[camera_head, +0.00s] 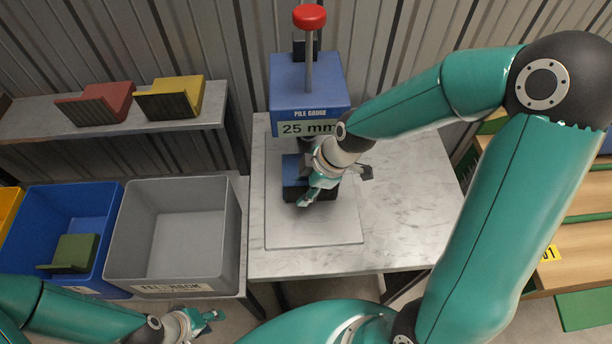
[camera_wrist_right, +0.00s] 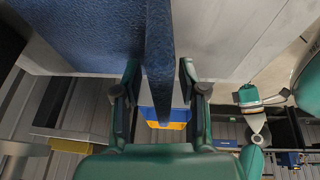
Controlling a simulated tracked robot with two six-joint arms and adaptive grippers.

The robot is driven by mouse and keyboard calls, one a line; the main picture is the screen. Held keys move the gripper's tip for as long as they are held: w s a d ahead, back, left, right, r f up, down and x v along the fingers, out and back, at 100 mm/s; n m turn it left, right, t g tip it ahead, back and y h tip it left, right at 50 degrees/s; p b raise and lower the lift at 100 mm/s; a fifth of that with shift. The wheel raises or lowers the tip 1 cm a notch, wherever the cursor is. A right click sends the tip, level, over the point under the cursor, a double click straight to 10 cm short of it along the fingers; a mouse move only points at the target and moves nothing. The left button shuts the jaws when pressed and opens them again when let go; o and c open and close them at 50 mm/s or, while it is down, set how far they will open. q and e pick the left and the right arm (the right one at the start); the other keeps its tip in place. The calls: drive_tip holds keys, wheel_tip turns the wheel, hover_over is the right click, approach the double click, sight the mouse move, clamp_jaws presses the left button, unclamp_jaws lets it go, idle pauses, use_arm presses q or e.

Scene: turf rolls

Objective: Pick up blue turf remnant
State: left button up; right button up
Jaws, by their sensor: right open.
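The blue turf remnant (camera_head: 292,168) lies on the pale plate below the pile gauge (camera_head: 308,90), partly hidden by my right gripper. In the right wrist view, its blue textured surface (camera_wrist_right: 85,30) fills the upper left, and a thin upright blue edge (camera_wrist_right: 159,45) stands between my right fingers. My right gripper (camera_head: 318,194) is open around that edge; its fingers also show in the wrist view (camera_wrist_right: 160,95), with gaps visible beside the blue. My left gripper (camera_head: 207,319) is low at the left, away from the remnant; its jaw opening is unclear.
A grey bin (camera_head: 226,235) and a blue bin (camera_head: 112,215) holding a green piece (camera_head: 75,252) stand left of the marble table (camera_head: 415,215). Red (camera_head: 105,103) and yellow (camera_head: 172,98) pieces lie on a shelf. The table's right side is clear.

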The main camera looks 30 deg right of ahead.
drive_tip(key=shift+c, duration=0.2)
clamp_jaws()
drive_tip(key=shift+r, duration=0.1)
